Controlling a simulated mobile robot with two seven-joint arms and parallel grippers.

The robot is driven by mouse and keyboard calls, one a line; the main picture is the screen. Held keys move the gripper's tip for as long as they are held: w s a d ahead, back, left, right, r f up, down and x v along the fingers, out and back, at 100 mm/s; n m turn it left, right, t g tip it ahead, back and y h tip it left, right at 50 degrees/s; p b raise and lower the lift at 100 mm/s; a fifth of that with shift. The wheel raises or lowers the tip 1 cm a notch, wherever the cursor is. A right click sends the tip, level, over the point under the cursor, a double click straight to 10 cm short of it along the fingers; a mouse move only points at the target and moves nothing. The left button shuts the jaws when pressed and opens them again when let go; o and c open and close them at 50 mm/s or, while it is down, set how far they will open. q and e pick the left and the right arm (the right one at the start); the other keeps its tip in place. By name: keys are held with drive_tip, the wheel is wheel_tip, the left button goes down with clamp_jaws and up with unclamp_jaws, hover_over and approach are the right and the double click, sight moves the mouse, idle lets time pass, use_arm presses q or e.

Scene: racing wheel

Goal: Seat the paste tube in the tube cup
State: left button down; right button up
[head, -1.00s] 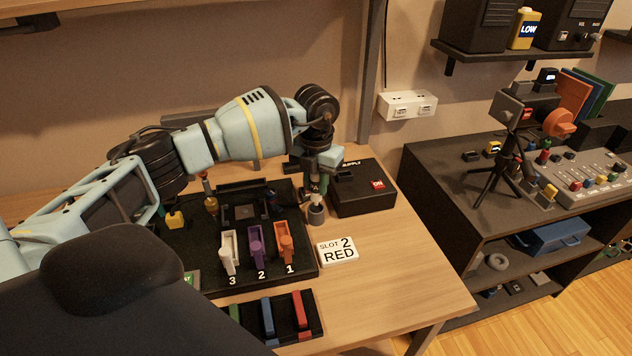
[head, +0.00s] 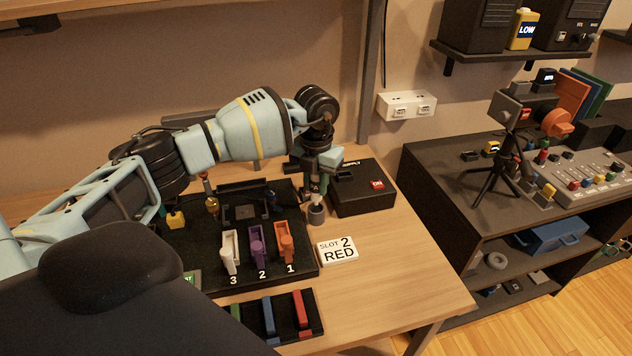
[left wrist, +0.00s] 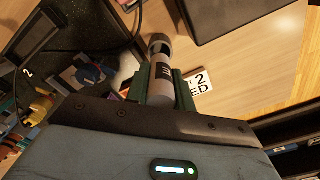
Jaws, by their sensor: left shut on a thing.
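My left gripper (head: 318,186) is shut on the paste tube, low over the wooden table beside the black board. In the left wrist view the pale grey tube (left wrist: 163,76), with dark markings, lies between the two green fingers (left wrist: 160,88). In the head view the fingers and wrist hide most of the tube. The small grey tube cup (head: 317,214) stands on the table directly below the gripper. The tube's lower end is at or just over the cup's mouth; I cannot tell how deep it sits. My right gripper is not in view.
A black supply box (head: 362,194) stands close to the right of the cup. A "SLOT 2 RED" card (head: 338,250) lies in front. The table's right front is clear.

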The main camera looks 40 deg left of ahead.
sight(316, 198)
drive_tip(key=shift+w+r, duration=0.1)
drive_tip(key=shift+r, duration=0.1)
